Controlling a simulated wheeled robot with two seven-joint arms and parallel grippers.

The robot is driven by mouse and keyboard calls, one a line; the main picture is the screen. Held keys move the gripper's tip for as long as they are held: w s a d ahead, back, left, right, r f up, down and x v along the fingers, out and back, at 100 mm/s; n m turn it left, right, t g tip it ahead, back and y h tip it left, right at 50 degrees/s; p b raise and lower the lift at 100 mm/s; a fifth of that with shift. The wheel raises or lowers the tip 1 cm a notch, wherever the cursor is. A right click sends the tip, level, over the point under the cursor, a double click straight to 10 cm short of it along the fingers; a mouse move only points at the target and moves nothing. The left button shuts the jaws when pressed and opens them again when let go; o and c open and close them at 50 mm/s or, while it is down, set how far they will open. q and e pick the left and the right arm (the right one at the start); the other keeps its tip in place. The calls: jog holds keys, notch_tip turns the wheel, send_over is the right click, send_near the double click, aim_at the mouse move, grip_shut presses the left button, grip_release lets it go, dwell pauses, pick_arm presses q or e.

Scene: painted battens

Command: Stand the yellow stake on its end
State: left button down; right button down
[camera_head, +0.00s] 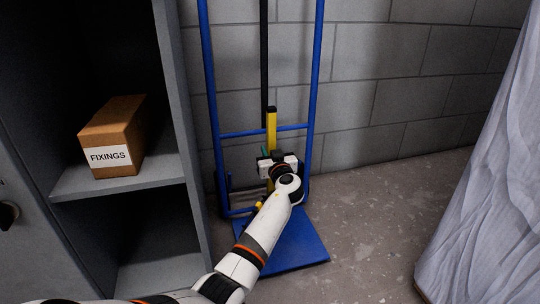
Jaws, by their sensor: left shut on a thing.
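The yellow stake (271,128) is a slim yellow batten with a dark top end. It looks upright in front of the blue hand truck (314,80). My left gripper (274,160) is shut on it from the near side, below its visible upper part. The gripper and wrist hide most of its lower part, so I cannot tell whether its foot touches the truck's blue base plate (300,250). My right gripper is not in view.
A bit of green (264,153) shows beside the stake, mostly hidden. A grey cabinet (178,110) on the left holds a cardboard box labelled FIXINGS (128,120). A grey block wall (380,60) stands behind. A pale draped sheet (490,190) is at right; the floor (370,220) between is clear.

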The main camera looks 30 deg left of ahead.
pick_arm(q)
jog(key=shift+r, duration=0.1)
notch_tip(320, 180, down, 7)
jog(key=b, duration=0.2)
jog(key=shift+b, duration=0.4)
dwell(0.5)
jog(key=shift+f, duration=0.55)
dwell(1.3)
jog(key=c, duration=0.8)
grip_release()
jog(key=shift+f, duration=0.1)
jog(key=shift+d, duration=0.1)
